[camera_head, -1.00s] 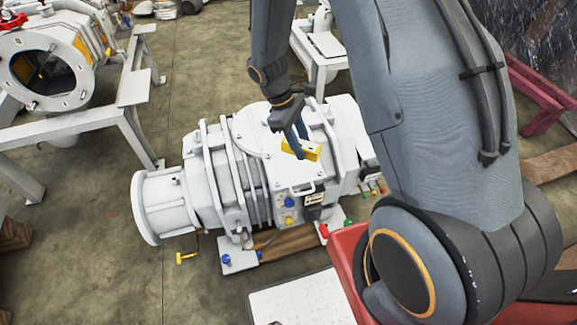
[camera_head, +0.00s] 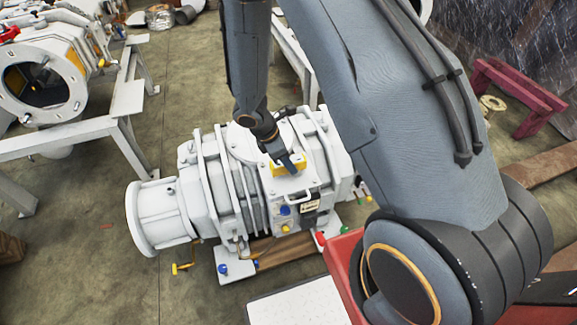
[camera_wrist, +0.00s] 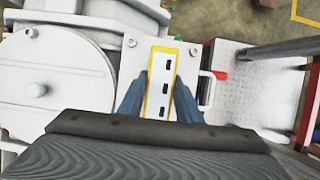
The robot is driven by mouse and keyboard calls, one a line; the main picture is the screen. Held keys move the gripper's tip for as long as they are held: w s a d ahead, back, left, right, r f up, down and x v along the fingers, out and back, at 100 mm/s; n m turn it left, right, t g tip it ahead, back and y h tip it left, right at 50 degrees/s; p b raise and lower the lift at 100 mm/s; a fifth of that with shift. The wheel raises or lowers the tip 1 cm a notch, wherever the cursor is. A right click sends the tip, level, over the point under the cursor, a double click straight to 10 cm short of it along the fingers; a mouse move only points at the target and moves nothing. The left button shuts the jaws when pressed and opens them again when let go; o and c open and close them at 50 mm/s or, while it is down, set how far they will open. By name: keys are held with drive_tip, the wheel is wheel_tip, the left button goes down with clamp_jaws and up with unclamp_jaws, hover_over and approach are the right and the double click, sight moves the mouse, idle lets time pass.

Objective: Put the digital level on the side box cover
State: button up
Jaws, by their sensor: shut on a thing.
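The digital level is a yellow block (camera_head: 288,169) on top of the white vacuum pump (camera_head: 205,190) in the head view. In the wrist view the level (camera_wrist: 160,85) shows a yellow rim and a pale face with dark slots. It lies over a flat white cover plate (camera_wrist: 133,62) with bolts and a side handle, likely the side box cover. My gripper (camera_head: 287,163) is shut on the level, its fingers on both sides of it, also in the wrist view (camera_wrist: 160,95). Whether the level's underside touches the cover is hidden.
A round lid (camera_wrist: 60,75) lies left of the cover in the wrist view. A red-framed cart with a white speckled top (camera_head: 300,303) stands in front of the pump. White frames and another machine (camera_head: 45,85) stand at left. Floor (camera_head: 85,235) is clear left of the pump.

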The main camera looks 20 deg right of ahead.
drive_tip(key=shift+f, duration=1.1)
drive_tip(key=shift+f, duration=0.15)
drive_tip(key=o, duration=1.2)
